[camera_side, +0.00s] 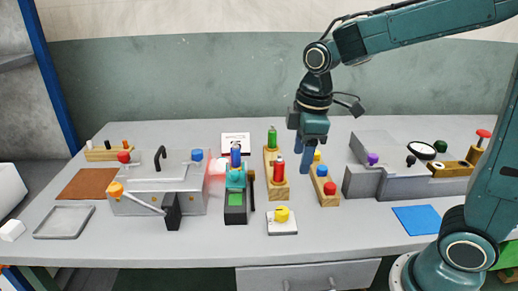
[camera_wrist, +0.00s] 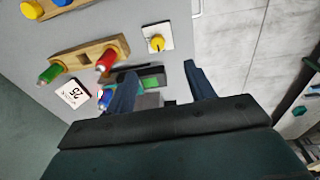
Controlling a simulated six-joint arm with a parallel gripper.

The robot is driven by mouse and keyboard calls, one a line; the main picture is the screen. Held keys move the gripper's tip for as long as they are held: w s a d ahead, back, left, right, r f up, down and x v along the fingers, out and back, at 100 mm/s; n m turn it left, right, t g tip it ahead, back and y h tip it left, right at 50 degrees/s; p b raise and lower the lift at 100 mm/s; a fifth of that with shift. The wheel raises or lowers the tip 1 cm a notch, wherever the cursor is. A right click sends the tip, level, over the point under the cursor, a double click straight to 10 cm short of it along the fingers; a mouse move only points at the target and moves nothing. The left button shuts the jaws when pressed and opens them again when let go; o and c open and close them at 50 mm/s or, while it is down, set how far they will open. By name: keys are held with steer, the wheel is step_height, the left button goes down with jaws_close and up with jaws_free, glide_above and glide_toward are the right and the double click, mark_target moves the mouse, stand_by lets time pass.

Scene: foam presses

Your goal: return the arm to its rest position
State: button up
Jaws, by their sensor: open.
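My gripper (camera_side: 306,157) hangs pointing down over the bench, with blue fingers just behind a wooden block (camera_side: 328,197) that carries blue, yellow and red knobs. In the wrist view my gripper (camera_wrist: 161,88) shows two dark blue fingers spread apart with nothing held between them. My teal arm reaches in from the right side of the side view. Whether the fingertips touch the block cannot be told.
A wooden rack (camera_side: 275,173) with green and red handles stands left of the gripper. A teal device (camera_side: 236,205), a grey machine with an orange-tipped lever (camera_side: 140,197), a yellow-knob plate (camera_side: 282,222) and a grey stepped block (camera_side: 385,180) surround it.

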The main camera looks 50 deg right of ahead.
steer(key=s+r+m+t, duration=0.2)
steer(key=s+m, duration=0.2)
steer(key=s, duration=0.3)
steer(key=s+d+r+m+t, duration=0.1)
steer(key=s+r+m+t, duration=0.1)
steer(key=s+m, duration=0.3)
steer(key=shift+s+d, duration=0.25)
steer(key=shift+s, duration=1.3)
